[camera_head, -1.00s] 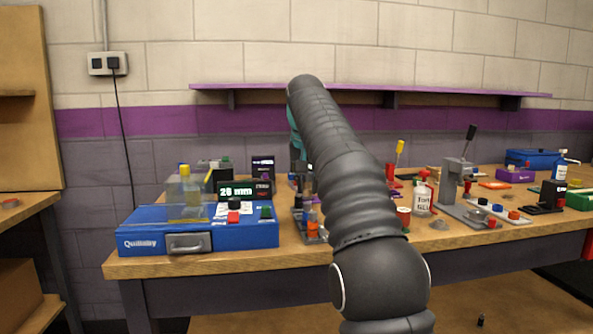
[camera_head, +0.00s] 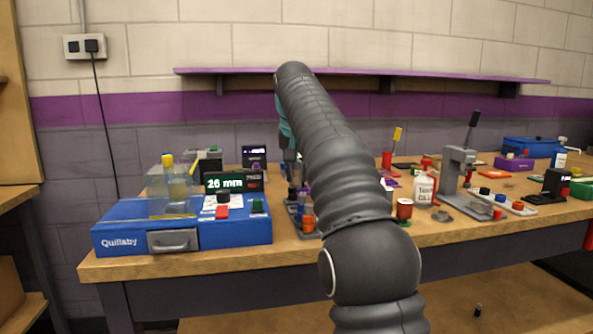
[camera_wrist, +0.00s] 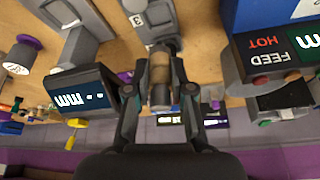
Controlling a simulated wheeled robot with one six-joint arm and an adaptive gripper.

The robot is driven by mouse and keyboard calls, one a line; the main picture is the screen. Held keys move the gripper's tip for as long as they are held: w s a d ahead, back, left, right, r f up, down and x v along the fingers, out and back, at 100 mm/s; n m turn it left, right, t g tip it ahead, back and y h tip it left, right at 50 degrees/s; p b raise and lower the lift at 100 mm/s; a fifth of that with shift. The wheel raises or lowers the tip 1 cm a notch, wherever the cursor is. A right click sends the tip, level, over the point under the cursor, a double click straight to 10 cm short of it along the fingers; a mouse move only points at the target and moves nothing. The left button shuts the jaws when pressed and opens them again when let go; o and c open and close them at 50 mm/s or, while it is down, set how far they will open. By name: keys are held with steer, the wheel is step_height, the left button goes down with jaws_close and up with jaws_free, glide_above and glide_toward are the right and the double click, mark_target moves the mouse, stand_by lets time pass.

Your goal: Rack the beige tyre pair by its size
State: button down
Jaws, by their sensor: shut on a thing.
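My gripper (camera_wrist: 160,92) is shut on the beige tyre pair (camera_wrist: 159,70), a small tan cylinder between its two fingertips in the wrist view. A grey block with a label "3" (camera_wrist: 138,20) lies just beyond the pair; I cannot tell whether they touch. In the head view my arm hides the gripper and the pair. A grey rack (camera_head: 300,230) with orange and blue tyres stands right of the blue Quillaby machine (camera_head: 190,236). A display (camera_head: 232,182) on that machine reads 26 mm.
A glue bottle (camera_head: 424,188), a red spool (camera_head: 404,209) and a grey lever press (camera_head: 458,175) stand right of my arm. A purple shelf (camera_head: 350,74) runs along the wall. The bench's front strip (camera_head: 440,235) is mostly clear.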

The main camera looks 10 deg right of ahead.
mark_target(297, 185)
steer(key=shift+f+b, duration=1.55)
steer(key=shift+f, duration=0.75)
steer(key=shift+p, duration=0.8)
steer(key=shift+f+b, duration=0.6)
steer(key=shift+f, duration=0.35)
stand_by(0.4)
steer(key=c, duration=0.9)
jaws_free()
steer(key=shift+c, duration=0.2)
steer(key=v, duration=0.7)
steer(key=shift+s+r, duration=0.15)
steer(key=shift+r, duration=0.05)
